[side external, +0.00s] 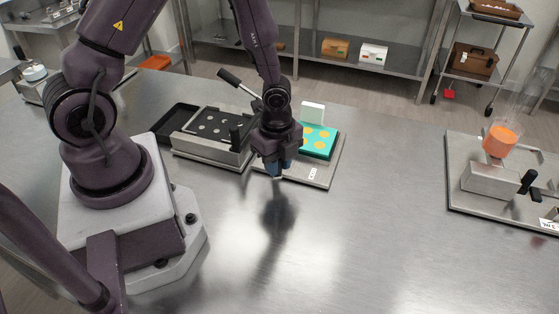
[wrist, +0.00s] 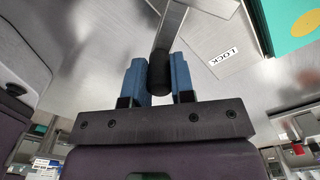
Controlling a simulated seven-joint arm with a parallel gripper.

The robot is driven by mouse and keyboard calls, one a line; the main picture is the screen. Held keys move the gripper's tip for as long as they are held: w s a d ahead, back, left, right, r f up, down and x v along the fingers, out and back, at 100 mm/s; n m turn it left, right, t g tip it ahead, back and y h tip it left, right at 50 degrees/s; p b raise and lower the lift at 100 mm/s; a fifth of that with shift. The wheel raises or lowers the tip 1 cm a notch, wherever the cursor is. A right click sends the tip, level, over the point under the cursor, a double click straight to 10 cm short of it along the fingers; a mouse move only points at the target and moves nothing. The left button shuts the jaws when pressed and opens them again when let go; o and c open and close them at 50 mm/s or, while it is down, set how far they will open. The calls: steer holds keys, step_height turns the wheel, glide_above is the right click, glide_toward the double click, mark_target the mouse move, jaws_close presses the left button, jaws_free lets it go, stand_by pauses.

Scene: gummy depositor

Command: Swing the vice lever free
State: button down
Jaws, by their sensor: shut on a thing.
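My gripper (side external: 275,168) is low over the near left part of the vice base plate (side external: 323,172). In the wrist view its two blue fingers (wrist: 157,66) are shut on the black grip of the vice lever (wrist: 159,76), one on each side. The lever's flat metal bar (wrist: 171,28) runs up from the grip, beside a white LOCK label (wrist: 226,57). A teal mould with orange rounds (side external: 318,138) sits on the plate; its corner shows in the wrist view (wrist: 277,24). My gripper hides the lever in the side view.
Left of the vice is a steel fixture with a black perforated plate (side external: 214,124) and a raised black-handled lever (side external: 236,80). A black tray (side external: 177,118) lies behind it. At the right stands a depositor with an orange-filled hopper (side external: 499,140). The near table is clear.

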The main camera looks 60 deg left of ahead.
stand_by(0.3)
steer(key=c, duration=1)
jaws_free()
steer(key=shift+o, duration=0.2)
steer(key=shift+r, duration=0.1)
step_height(320, 180, up, 13)
